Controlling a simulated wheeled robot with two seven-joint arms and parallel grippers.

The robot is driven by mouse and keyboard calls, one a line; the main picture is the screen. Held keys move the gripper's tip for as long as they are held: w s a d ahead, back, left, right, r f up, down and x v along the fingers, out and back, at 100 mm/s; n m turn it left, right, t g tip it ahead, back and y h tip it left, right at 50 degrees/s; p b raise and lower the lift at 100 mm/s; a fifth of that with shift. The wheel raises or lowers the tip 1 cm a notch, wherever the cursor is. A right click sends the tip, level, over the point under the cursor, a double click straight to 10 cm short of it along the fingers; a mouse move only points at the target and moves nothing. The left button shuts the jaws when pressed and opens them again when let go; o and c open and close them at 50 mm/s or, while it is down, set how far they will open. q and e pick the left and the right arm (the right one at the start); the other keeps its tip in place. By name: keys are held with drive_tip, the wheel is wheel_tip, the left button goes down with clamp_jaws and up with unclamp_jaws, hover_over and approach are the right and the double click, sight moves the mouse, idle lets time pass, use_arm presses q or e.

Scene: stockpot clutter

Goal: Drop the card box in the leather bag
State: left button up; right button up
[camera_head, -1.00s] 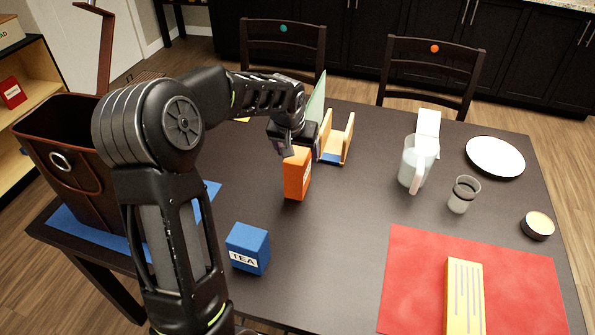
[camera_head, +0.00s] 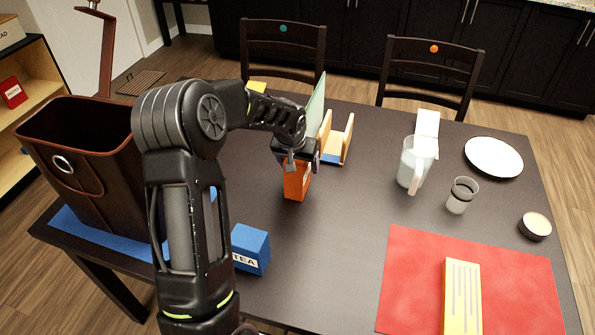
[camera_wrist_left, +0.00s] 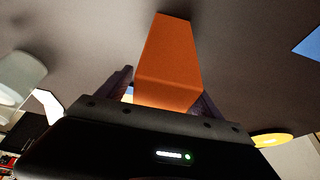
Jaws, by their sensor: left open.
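The orange box (camera_head: 297,184), probably the card box, stands upright on the dark table. My left gripper (camera_head: 302,163) is open over its top, with a finger on either side. In the left wrist view the orange box (camera_wrist_left: 168,60) lies between the open fingers (camera_wrist_left: 167,98); I cannot tell whether they touch it. The brown leather bag (camera_head: 85,180) stands open-topped at the table's left end, partly hidden by my left arm. My right gripper is not in view.
A blue tea box (camera_head: 250,249) stands near my arm. A wooden holder (camera_head: 338,142) with a green panel is just behind the orange box. A pitcher (camera_head: 411,163), glass (camera_head: 461,195), plate (camera_head: 494,157) and red mat (camera_head: 410,275) with a yellow box (camera_head: 462,297) are to the right.

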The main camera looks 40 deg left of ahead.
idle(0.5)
use_arm(q)
drive_tip(key=c, duration=1.6)
drive_tip(key=shift+o, duration=0.2)
wheel_tip(320, 180, up, 10)
drive_tip(key=shift+r+b, duration=0.1)
drive_tip(key=shift+b, duration=0.4)
